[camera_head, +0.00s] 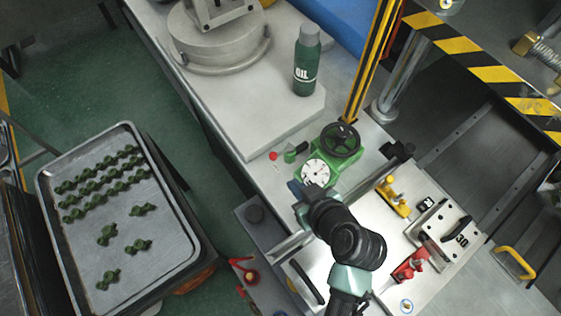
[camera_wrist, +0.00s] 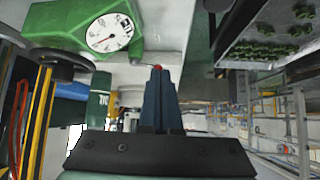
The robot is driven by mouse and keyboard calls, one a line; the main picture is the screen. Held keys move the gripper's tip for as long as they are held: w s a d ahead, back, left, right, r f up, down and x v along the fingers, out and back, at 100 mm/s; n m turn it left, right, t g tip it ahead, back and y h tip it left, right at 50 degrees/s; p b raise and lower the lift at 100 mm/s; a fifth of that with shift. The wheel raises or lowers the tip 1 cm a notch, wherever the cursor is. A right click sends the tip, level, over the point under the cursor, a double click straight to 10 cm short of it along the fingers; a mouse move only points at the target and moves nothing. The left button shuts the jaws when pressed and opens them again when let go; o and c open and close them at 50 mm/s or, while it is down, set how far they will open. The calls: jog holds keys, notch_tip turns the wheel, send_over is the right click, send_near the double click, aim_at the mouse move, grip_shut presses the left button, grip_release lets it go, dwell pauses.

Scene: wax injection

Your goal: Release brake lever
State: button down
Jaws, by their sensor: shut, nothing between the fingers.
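A small lever with a red ball knob (camera_head: 273,156) stands beside the green handwheel unit (camera_head: 320,171); it looks like the brake lever. In the wrist view, the red knob (camera_wrist: 157,68) shows just past the fingertips. I cannot tell whether they touch it. My gripper (camera_head: 296,186) is low beside the green unit, right of and below the knob in the head view. Its two blue-grey fingers (camera_wrist: 158,82) are together with nothing between them. The green unit carries a white dial (camera_head: 315,172) and a dark handwheel (camera_head: 340,140). My arm hides part of the bench.
A green oil bottle (camera_head: 307,62) stands on the bench behind. A red-handled part (camera_head: 244,268) is at the lower left of the bench. A yellow clamp (camera_head: 393,196) and red clamp (camera_head: 410,266) are to the right. A tray (camera_head: 128,262) of green parts stands at left.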

jog(key=x, duration=0.5)
jog(key=shift+w+a+r+p, duration=0.1)
jog(key=shift+w+a+p, duration=0.25)
jog(key=shift+w, duration=0.2)
jog(key=shift+w+a+p, duration=0.25)
jog(key=shift+w+p, duration=0.1)
jog(key=shift+w, duration=0.2)
jog(key=shift+w+a, duration=0.3)
jog(key=shift+w, duration=0.3)
